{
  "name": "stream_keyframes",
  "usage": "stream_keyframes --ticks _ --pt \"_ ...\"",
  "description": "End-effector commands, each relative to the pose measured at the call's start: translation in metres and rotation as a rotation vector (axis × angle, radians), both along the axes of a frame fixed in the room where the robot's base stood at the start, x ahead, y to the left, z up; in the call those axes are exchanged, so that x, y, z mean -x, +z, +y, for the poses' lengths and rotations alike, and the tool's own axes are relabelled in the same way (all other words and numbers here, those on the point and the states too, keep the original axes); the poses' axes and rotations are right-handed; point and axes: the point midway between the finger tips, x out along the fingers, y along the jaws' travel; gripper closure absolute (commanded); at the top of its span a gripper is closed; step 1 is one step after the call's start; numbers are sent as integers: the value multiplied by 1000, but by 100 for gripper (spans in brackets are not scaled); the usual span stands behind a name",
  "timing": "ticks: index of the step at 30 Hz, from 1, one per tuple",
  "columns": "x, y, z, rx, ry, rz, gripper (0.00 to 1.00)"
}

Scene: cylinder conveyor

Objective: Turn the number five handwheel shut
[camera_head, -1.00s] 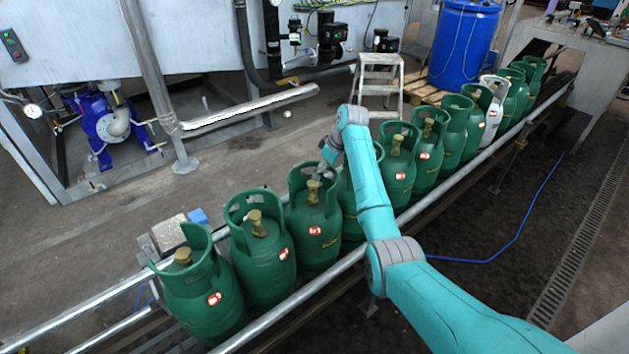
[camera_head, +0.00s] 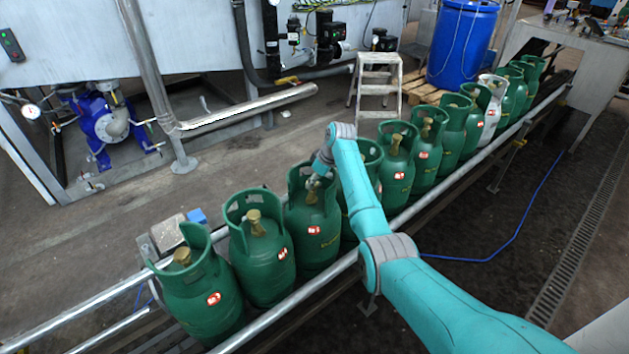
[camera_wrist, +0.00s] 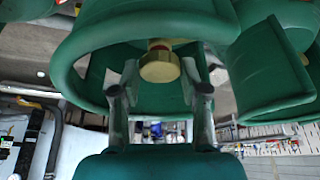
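Green gas cylinders with collars and brass valve handwheels stand in a row. My gripper (camera_head: 316,181) is at the collar of the third cylinder (camera_head: 313,234) from the near left end, close to its brass handwheel (camera_head: 312,195). In the wrist view the handwheel (camera_wrist: 160,66) shows inside the green collar (camera_wrist: 95,42), between and just beyond the fingertips. My gripper (camera_wrist: 162,82) is open, with a finger to each side and gaps to the wheel. Whether the fingers reach down beside the wheel cannot be told. I see no readable numbers on the cylinders.
The cylinders stand on a conveyor with metal side rails (camera_head: 290,303). Neighbouring cylinders (camera_head: 262,255) stand close on both sides. One grey-white cylinder (camera_head: 494,105) is among the green ones. A step stool (camera_head: 378,88) and blue drum (camera_head: 462,45) stand behind.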

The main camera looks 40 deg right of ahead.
Motion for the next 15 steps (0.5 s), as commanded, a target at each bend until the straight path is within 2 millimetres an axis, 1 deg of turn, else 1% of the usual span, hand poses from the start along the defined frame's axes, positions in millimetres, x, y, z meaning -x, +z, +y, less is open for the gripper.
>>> stream_keyframes --ticks 1,2,9,15 --pt "0 0 0 0 0 0 83" --pt "0 0 0 0 0 0 91" --pt "0 0 0 0 -11 0 91" --pt "1 -1 1 1 -77 1 91"
